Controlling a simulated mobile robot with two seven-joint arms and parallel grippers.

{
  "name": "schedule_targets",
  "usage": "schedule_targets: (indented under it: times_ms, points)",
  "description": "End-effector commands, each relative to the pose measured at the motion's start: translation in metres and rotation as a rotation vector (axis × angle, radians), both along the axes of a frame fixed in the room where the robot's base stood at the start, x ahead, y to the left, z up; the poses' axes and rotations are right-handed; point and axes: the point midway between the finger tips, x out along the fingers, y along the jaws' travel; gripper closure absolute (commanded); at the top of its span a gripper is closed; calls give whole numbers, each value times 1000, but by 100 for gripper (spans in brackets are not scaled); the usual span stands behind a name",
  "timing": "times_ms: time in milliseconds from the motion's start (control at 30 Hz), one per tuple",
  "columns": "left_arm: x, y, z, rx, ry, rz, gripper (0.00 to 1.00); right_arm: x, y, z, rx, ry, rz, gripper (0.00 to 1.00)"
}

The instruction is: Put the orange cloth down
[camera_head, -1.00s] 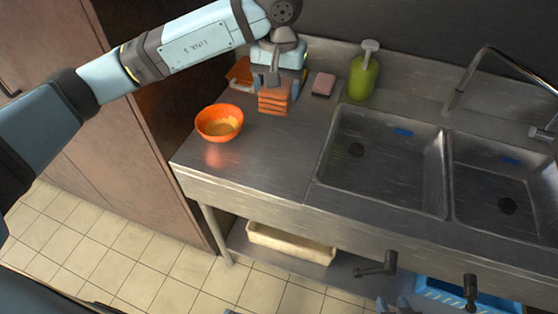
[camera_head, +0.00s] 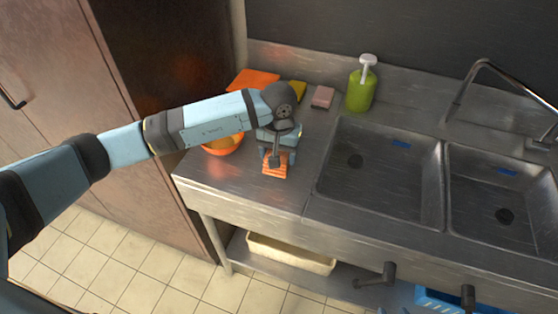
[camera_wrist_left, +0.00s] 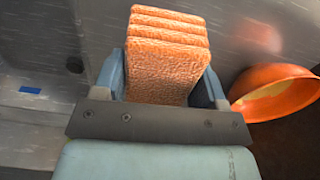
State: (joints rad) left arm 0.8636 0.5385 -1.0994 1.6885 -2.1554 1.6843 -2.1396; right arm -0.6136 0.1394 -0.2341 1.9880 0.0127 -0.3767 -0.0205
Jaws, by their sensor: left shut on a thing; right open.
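The orange cloth (camera_head: 275,169) is folded into layers, with its edges showing as stripes. My left gripper (camera_head: 275,157) is shut on it and holds it from above, over the steel counter (camera_head: 245,192) near the front edge. The wrist view shows the folded cloth (camera_wrist_left: 168,60) between the two blue fingers. I cannot tell whether its underside touches the counter. A second, flat orange piece (camera_head: 253,79) lies at the back of the counter. I make out no right gripper in the head view.
An orange bowl (camera_head: 222,148) stands close to the left of the held cloth, partly behind my arm. A yellow piece (camera_head: 298,91), a pink sponge (camera_head: 322,97) and a green soap bottle (camera_head: 361,88) stand at the back. The sink (camera_head: 375,165) is to the right.

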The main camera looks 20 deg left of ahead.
Motion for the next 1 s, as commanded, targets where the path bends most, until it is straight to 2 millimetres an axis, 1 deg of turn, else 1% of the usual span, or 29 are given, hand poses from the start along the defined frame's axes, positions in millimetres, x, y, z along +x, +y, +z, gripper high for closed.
schedule_targets:
  times_ms: [67, 200, 267, 467, 500, 600, 867, 1000]
  points:
    - [0, 0, -7, 1, 1, 1, 53, 0, 0, 1, 0, 0, 0, 57]
    - [-1, 0, -28, 1, 2, 1, 53, 0, 0, 0, 1, -2, 0, 57]
    - [0, 0, -35, 1, 1, 1, 53, 0, 0, 1, 1, -3, 0, 57]
    - [0, 0, -38, 0, 0, 0, 53, 1, 0, 3, 2, -6, 1, 57]
    - [0, 0, -38, 0, 0, 0, 30, 1, 1, 3, 2, -7, 1, 57]
    - [0, 0, -38, 0, 0, 0, 9, 1, 1, 3, 2, -7, 1, 57]
    - [0, 0, -38, 0, 0, 0, 9, 1, 1, 3, 2, -6, 1, 57]
    - [-1, -1, -39, -1, 3, 0, 9, 0, 1, 8, 1, -2, 1, 57]
